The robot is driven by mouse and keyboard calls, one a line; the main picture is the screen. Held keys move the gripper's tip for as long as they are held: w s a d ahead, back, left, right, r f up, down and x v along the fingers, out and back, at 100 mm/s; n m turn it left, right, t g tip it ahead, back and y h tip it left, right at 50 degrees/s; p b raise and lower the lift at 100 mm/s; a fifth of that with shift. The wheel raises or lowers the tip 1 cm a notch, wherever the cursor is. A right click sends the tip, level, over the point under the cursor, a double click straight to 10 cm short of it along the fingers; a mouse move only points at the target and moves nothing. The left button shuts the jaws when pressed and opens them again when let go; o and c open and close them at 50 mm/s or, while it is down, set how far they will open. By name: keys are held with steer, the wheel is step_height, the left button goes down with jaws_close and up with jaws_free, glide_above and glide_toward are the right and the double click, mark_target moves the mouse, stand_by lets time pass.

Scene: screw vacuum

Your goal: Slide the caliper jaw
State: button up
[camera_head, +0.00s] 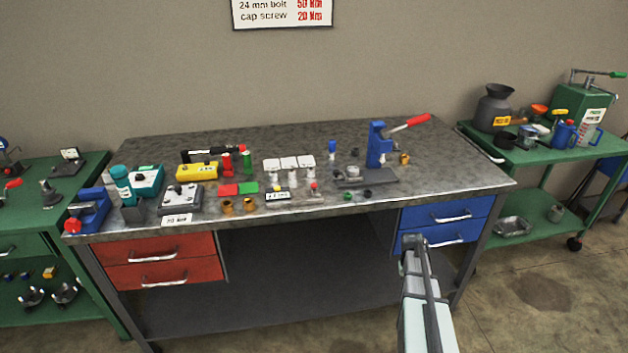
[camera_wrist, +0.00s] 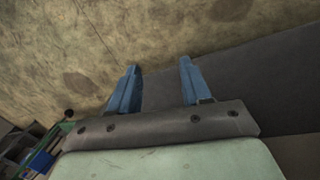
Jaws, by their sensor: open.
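I cannot make out a caliper for certain in either view. A long dark tool (camera_head: 213,153) lies at the back left of the workbench (camera_head: 350,207), too small to identify. A small pale item with a dark patch (camera_head: 277,195) lies near the front edge, also too small to identify. My gripper (camera_head: 413,242) is in front of the bench, by the blue drawers and away from the items on top. In the wrist view its two blue fingers (camera_wrist: 159,68) are apart with nothing between them, over the floor and a dark flat surface.
A blue press with a red lever (camera_head: 376,146) stands at the bench's right. Blue drawers (camera_head: 446,225) and red drawers (camera_head: 160,262) hang below the top. Green carts flank the bench, the right one (camera_head: 560,150) carrying cans. The bench's front right corner is clear.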

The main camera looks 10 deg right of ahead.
steer(key=w+d+r+m+t+h, duration=0.1)
steer(key=w+d+r, duration=0.4)
steer(key=d+r, duration=0.55)
steer(key=w+d+r+m+t+h, duration=0.1)
steer(key=w+d+r, duration=0.55)
steer(key=r, duration=0.75)
step_height(320, 180, up, 6)
steer(key=w+r, duration=0.1)
steer(key=w, duration=0.1)
step_height(320, 180, up, 13)
steer(key=n+g+y, duration=0.1)
steer(key=n+y, duration=0.1)
steer(key=y, duration=0.2)
glide_above(314, 184)
step_height(314, 184, down, 13)
steer(key=shift+s+r, duration=0.1)
